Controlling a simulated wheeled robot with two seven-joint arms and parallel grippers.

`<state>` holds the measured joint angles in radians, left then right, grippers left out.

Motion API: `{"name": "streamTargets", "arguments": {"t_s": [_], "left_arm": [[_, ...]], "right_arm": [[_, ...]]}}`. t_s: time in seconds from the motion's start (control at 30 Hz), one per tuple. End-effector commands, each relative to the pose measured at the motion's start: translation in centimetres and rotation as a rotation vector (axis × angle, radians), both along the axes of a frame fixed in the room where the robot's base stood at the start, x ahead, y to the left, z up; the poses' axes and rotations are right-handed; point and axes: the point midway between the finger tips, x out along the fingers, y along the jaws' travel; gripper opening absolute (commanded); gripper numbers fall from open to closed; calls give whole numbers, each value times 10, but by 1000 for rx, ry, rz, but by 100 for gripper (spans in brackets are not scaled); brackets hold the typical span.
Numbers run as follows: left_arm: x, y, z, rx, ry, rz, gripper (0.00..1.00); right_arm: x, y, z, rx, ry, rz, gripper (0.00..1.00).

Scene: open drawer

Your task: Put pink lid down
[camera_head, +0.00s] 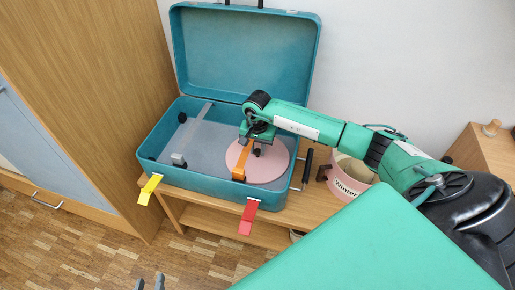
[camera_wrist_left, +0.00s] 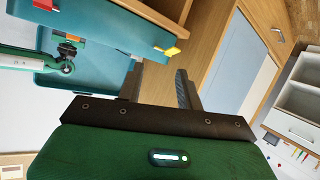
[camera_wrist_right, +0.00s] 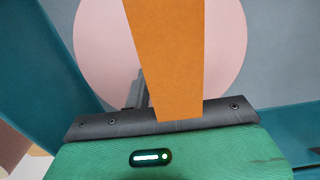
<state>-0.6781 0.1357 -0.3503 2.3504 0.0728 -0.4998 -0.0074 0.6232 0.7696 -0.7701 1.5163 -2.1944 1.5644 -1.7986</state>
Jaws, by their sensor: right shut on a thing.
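I cannot tell whether the lid touches the suitcase floor. My left gripper (camera_wrist_left: 158,88) is open and empty, away from the suitcase; its fingertips show at the bottom of the head view (camera_head: 149,283).
The suitcase stands on a wooden bench (camera_head: 200,202), its cover raised at the back. Yellow (camera_head: 150,188) and red (camera_head: 248,217) latches stick out in front. A pink round container (camera_head: 350,180) marked "Winter" stands to the right. A wooden cabinet (camera_head: 90,90) is at left.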

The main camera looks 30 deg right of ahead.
Motion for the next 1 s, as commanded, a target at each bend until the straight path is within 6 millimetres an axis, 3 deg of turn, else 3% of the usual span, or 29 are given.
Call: {"name": "streamTargets", "arguments": {"t_s": [0.1, 0.13, 0.23, 0.67, 1.0], "left_arm": [[1, -3, 0, -16, -26, 0, 36], [1, -3, 1, -18, -31, 0, 36], [1, -3, 2, -17, -29, 1, 36], [0, 0, 2, -1, -3, 1, 36], [-2, 18, -2, 78, 121, 8, 36]], "right_arm": [[0, 0, -3, 0, 0, 0, 0], [0, 0, -3, 0, 0, 0, 25], [0, 0, -2, 0, 0, 0, 45], [0, 0, 1, 0, 0, 0, 45], [1, -1, 75, -2, -4, 1, 45]]}}
